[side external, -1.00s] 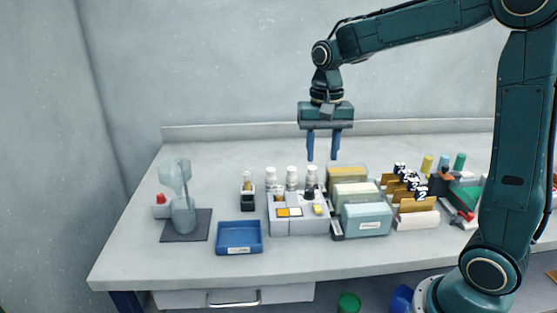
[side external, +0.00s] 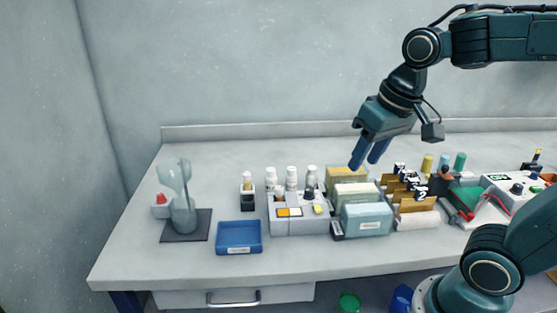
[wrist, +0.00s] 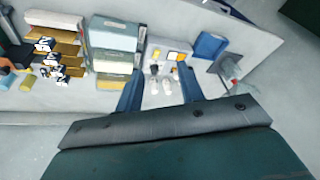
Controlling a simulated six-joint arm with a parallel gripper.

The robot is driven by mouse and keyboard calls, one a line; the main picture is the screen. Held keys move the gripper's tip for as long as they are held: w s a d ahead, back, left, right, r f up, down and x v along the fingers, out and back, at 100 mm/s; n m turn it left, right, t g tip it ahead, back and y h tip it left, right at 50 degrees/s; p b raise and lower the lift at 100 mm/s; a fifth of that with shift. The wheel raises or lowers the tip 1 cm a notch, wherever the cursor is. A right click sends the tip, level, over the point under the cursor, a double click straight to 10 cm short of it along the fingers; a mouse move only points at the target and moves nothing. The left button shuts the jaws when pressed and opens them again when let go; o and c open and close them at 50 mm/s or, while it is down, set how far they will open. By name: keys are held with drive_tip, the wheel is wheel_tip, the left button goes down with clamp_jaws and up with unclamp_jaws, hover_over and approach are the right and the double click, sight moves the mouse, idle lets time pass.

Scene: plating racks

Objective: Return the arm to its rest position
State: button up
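My gripper (side external: 369,155) hangs in the air above the back of the bench, tilted, with its blue fingers pointing down and to the left. The fingers stand apart with nothing between them, and they are clear of the boxes below. In the wrist view the two fingers (wrist: 158,92) also show apart, with bench things seen beyond the gap.
On the bench (side external: 140,262) are a blue tray (side external: 239,251), a grey device (side external: 284,227), several white-capped bottles (side external: 291,178), boxes (side external: 367,218), card racks (side external: 417,221) and a glass vessel (side external: 183,215) on a dark mat. A control box (side external: 517,188) stands at right. The left front is clear.

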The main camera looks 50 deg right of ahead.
drive_tip(key=s+a+f+n+t, duration=0.1)
drive_tip(key=s+n+t, duration=0.1)
drive_tip(key=s, duration=0.4)
drive_tip(key=shift+s+a+n, duration=0.15)
drive_tip(key=shift+a+n, duration=0.05)
drive_tip(key=shift+n, duration=0.4)
drive_tip(key=shift+f, duration=0.1)
idle(0.6)
